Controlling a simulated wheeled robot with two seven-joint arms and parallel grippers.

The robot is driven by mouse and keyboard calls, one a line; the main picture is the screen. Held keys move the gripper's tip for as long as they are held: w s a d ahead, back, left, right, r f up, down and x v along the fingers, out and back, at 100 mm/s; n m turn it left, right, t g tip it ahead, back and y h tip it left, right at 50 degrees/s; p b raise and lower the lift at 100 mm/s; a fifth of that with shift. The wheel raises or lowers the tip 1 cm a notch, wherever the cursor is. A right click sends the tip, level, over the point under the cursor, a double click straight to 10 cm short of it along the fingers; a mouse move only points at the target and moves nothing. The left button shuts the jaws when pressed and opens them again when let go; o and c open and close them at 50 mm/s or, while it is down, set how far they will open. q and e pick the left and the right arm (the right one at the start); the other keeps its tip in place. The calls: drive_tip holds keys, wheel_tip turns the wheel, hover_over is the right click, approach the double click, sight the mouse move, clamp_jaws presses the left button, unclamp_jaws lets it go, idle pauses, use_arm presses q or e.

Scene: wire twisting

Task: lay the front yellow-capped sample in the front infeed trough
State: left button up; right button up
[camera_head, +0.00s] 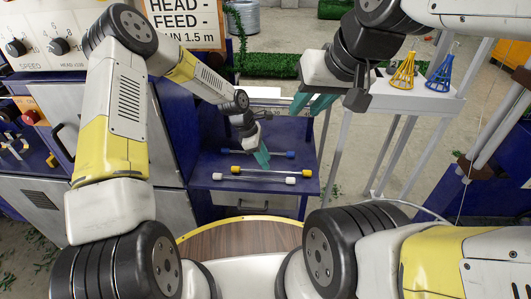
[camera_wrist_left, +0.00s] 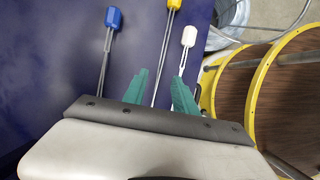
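The yellow-capped sample (camera_head: 271,171) is a pale rod with yellow ends, lying on the blue bench top between the blue-capped and white-capped samples. My left gripper (camera_head: 262,159) is above the bench over the samples. In the left wrist view its teal fingers (camera_wrist_left: 158,92) are spread, and the rod with the yellow cap (camera_wrist_left: 174,4) runs into the gap between them. I cannot tell how high the fingertips are above it. My right gripper (camera_head: 314,103) hangs open and empty, up and to the right of the bench. I cannot make out the front infeed trough.
The white-capped sample (camera_head: 253,178) lies in front and the blue-capped sample (camera_head: 290,154) behind, both close by. A white stand (camera_head: 420,95) at the right holds yellow (camera_head: 404,72) and blue (camera_head: 441,76) cone-shaped racks.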

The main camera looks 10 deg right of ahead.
sight(271, 170)
use_arm(q)
drive_tip(key=x, duration=0.4)
drive_tip(key=shift+d+f, duration=0.1)
drive_tip(key=shift+f, duration=0.15)
drive_tip(key=shift+c, duration=0.4)
clamp_jaws()
